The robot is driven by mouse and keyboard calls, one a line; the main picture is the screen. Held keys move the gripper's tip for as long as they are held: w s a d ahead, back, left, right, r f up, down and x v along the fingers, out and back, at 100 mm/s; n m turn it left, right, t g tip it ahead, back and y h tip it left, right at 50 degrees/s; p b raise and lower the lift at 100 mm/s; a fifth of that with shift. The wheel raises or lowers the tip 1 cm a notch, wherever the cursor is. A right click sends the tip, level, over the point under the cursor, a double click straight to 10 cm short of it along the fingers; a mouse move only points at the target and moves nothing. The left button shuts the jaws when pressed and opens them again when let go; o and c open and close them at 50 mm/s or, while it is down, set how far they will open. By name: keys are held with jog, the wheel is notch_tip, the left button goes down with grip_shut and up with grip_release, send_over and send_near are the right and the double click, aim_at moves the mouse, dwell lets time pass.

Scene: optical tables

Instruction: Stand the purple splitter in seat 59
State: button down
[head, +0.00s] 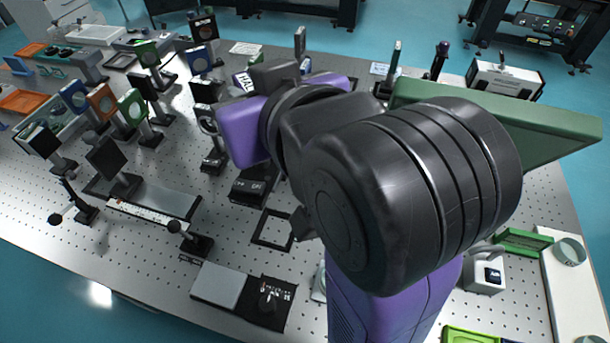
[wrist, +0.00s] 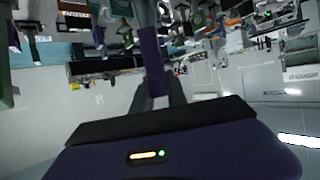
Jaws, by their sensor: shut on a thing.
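In the wrist view, my gripper (wrist: 158,84) is shut on a dark purple upright piece, which I take to be the purple splitter (wrist: 151,62). A grey rod-like part continues from it toward the top edge of that view. In the head view my own arm covers the middle, and neither my fingers nor the held piece can be made out. No number 59 is readable. An empty square dark frame (head: 270,229) lies on the perforated table left of my arm; I cannot tell whether it is seat 59.
Several mounted optics, including a green one (head: 133,108), crowd the left. A dark flat mirror-like plate (head: 107,160) stands nearer. A large green panel (head: 535,125) is behind my arm. A white device (head: 486,272) stands at right. Bare table shows around the square frame.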

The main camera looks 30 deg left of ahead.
jog(key=shift+w+f, duration=0.2)
jog(key=shift+f, duration=0.05)
notch_tip(320, 180, down, 19)
jog(key=b, duration=0.1)
jog(key=shift+f, duration=0.25)
jog(key=c, duration=1.3)
grip_release()
jog(key=shift+f, duration=0.1)
jog(key=v, duration=1.2)
jog(key=shift+b, duration=0.3)
